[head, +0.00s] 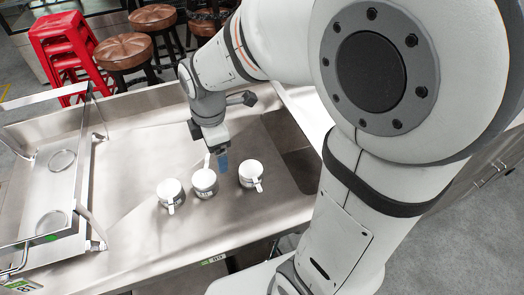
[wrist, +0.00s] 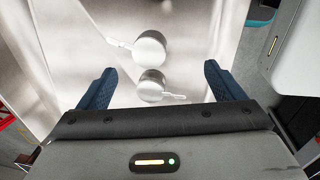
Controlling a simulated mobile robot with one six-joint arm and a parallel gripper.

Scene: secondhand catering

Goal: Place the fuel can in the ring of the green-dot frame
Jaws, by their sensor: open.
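Three similar small cans with white tops and pale tabs stand on the steel counter in the head view: a left can (head: 171,194), a middle can (head: 204,183) and a right can (head: 251,175). Their labels are too small to read. My gripper (head: 221,163) is open and empty above the counter, near the middle and right cans. In the wrist view, two white-topped cans (wrist: 150,48) (wrist: 151,86) lie between the spread blue fingers (wrist: 160,85). A metal frame (head: 84,190) at the left has a green mark (head: 52,237) and two rings (head: 62,160) (head: 52,222), both empty.
The steel counter (head: 130,150) is clear between the frame and the cans. A sunken basin (head: 300,165) lies to the right of the cans. Red stools (head: 65,50) and brown round stools (head: 125,50) stand behind the counter.

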